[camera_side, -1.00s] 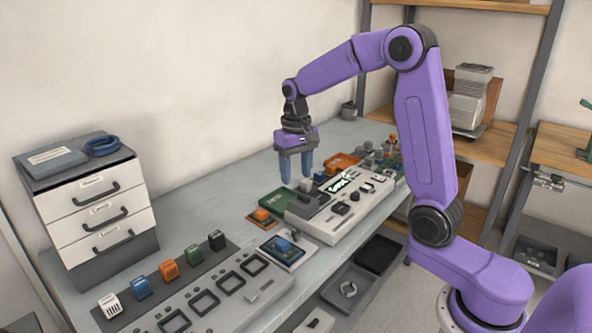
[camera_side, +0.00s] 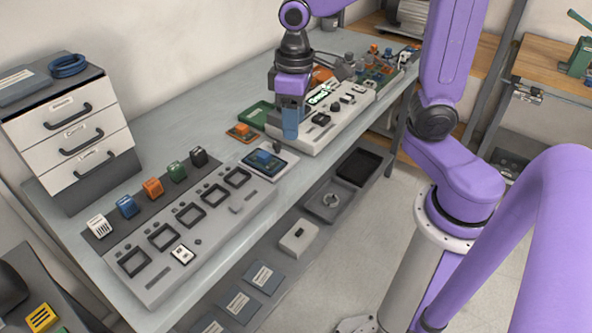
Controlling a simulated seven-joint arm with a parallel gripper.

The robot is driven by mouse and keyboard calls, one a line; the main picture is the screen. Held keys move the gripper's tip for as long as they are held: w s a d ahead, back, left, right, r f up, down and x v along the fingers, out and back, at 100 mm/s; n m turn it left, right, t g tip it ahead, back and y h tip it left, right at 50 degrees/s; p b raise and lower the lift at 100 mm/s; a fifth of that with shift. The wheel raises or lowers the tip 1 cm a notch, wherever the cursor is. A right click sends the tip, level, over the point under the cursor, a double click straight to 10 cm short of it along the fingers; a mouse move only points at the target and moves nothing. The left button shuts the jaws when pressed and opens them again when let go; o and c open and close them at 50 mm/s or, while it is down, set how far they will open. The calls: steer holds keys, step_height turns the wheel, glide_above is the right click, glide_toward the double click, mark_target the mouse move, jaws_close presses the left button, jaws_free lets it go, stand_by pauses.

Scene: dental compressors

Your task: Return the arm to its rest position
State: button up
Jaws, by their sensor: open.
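My purple arm reaches in from the right. My gripper (camera_side: 290,132), with blue fingers, points down above the workbench (camera_side: 215,118). It is in front of the left end of a light grey console (camera_side: 325,128) with a lit green display. The fingers overlap in this view, so the gap between them is hidden. I see nothing held in them. The gripper is open. A blue block (camera_side: 264,156) sits on a dark pad just left of and below the fingertips. An orange block (camera_side: 242,129) sits on another pad further left.
A grey panel with square frames (camera_side: 190,216) lies at the front left. A dark strip (camera_side: 130,229) behind it holds white, blue, orange, green and black blocks. A drawer cabinet (camera_side: 70,140) stands at the left. Trays (camera_side: 325,203) lie below the bench edge. The bench's back middle is clear.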

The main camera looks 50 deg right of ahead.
steer(key=s+d+f+n, duration=0.1)
steer(key=s+n, duration=0.6)
steer(key=s, duration=1)
steer(key=shift+s+f+n, duration=0.25)
steer(key=shift+f+n, duration=0.15)
steer(key=shift+f, duration=0.05)
